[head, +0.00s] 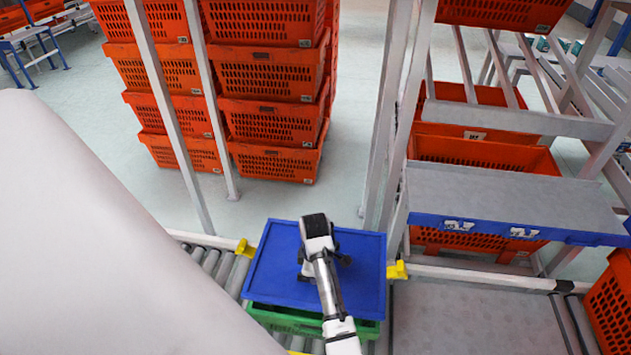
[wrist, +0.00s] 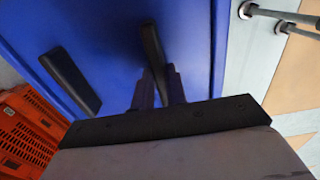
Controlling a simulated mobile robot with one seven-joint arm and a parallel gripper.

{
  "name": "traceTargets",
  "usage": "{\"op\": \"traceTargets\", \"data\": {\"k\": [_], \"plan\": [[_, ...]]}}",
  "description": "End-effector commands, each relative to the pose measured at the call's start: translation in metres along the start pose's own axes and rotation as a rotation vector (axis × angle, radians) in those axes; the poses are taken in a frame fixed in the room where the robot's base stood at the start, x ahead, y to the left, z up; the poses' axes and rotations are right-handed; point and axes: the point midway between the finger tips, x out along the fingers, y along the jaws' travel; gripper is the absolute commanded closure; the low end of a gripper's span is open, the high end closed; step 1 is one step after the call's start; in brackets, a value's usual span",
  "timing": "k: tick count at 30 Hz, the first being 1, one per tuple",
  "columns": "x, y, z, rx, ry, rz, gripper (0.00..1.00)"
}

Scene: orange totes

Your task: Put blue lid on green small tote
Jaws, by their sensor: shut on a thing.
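The blue lid (head: 273,262) is a flat rectangle lying over the green small tote (head: 270,318) in the head view. The tote's green front side shows below the lid's near edge; the rest of it is hidden. I cannot tell whether the lid is seated on the rim or just above it. My gripper (head: 322,262) is over the middle of the lid, shut on it, apparently by its dark handle.
The tote stands on a roller conveyor (head: 225,270) with yellow brackets (head: 397,271) at the sides. Upright white posts (head: 388,120) stand just behind. Stacked orange totes (head: 265,115) are beyond them. A rack with a grey shelf (head: 510,205) is at right.

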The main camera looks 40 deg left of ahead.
Motion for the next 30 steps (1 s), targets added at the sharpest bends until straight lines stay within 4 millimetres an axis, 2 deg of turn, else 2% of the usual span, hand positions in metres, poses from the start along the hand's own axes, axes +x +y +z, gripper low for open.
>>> {"op": "traceTargets", "data": {"k": [30], "plan": [[0.069, 0.0, 0.0, 0.001, -0.001, 0.0, 1.0]]}}
